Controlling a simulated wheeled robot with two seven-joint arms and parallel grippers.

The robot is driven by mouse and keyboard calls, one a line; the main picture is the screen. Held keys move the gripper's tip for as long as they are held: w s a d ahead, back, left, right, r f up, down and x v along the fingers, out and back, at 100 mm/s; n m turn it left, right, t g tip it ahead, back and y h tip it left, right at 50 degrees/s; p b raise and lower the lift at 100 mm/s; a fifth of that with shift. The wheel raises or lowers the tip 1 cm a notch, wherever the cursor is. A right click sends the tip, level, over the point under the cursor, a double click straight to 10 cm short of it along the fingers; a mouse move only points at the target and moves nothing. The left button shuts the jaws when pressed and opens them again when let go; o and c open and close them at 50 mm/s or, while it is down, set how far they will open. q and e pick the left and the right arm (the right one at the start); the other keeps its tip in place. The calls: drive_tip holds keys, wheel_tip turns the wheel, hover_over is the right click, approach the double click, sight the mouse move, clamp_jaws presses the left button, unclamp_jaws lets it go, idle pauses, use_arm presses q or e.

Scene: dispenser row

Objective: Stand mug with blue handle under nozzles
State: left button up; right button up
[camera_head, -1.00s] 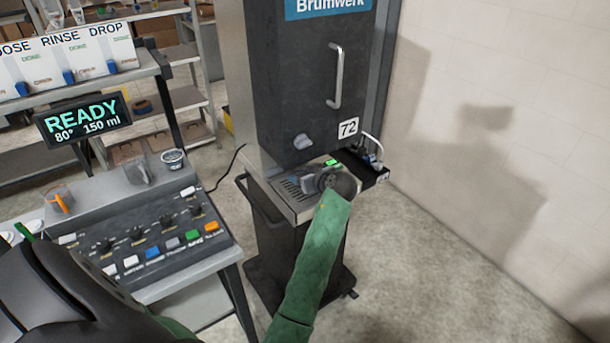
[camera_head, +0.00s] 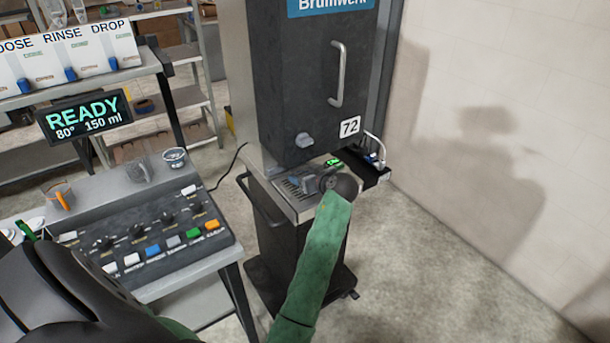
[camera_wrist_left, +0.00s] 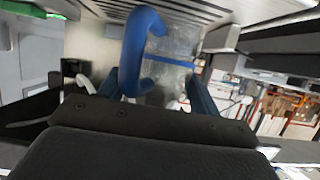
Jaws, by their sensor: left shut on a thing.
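The mug with the blue handle shows in the left wrist view: its blue handle (camera_wrist_left: 133,50) is in front, its clear body (camera_wrist_left: 172,70) behind. My left gripper (camera_wrist_left: 155,88) has a finger on each side and is shut on the mug; the exact contact is hard to make out. In the head view my left gripper (camera_head: 312,184) is low over the drip tray (camera_head: 304,209) of the dark dispenser (camera_head: 310,80). The hand and wrist mostly hide the mug there. I cannot tell whether the mug touches the tray. The nozzles are not clearly visible. My right gripper is not in view.
A control panel (camera_head: 140,240) with knobs and coloured buttons stands at left. On its ledge are a grey mug (camera_head: 139,170), a small cup (camera_head: 174,158) and an orange-handled mug (camera_head: 60,196). A display (camera_head: 85,117) reads READY. A bare wall (camera_head: 500,110) is at right.

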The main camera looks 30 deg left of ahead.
use_arm(q)
drive_tip(key=shift+f, duration=0.3)
drive_tip(key=o, duration=1.1)
